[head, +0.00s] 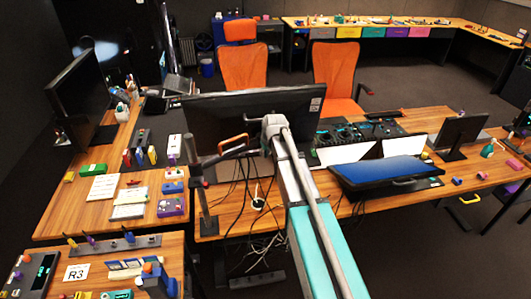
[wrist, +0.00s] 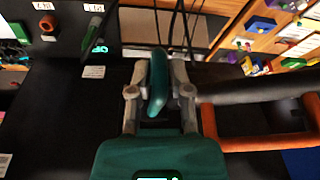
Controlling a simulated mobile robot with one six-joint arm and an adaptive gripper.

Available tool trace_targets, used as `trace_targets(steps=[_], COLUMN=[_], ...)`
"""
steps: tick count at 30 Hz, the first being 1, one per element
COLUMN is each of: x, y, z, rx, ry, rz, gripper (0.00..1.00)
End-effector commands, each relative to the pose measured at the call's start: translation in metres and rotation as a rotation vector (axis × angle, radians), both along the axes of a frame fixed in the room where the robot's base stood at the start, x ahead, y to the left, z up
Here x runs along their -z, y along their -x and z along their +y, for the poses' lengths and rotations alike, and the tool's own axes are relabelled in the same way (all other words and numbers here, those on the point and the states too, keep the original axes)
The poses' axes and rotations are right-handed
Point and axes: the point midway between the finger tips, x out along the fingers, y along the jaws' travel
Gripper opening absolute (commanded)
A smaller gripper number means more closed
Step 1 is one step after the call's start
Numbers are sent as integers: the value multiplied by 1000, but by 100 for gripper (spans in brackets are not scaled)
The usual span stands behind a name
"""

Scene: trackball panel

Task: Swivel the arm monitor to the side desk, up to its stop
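The arm monitor (head: 225,120) is a wide black screen seen from behind over the centre desk. A black post (head: 206,200) with a jointed arm stands at its left. An orange handle (head: 233,141) sits on that arm, and it also shows at the right in the wrist view (wrist: 208,122). My gripper (head: 268,124) is by the monitor's back, just right of the handle. Exact contact with the monitor cannot be told.
The side desk (head: 62,215) at the left holds another monitor (head: 78,95), papers and small blocks. A blue-topped screen (head: 385,172) lies on the centre desk at the right. Cables hang below the monitor. Two orange chairs (head: 243,68) stand behind.

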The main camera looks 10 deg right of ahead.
Motion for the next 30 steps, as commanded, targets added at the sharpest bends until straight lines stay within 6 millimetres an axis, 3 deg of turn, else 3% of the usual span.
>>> trace_targets(steps=[3, 11, 24, 30], x=[0, 0, 0, 0], y=[0, 0, -6, -6], z=[0, -1, -27, -28], rx=[0, 0, 3, 4], ry=[0, 0, 5, 6], rz=[0, 0, -1, -3], gripper=[0, 0, 0, 0])
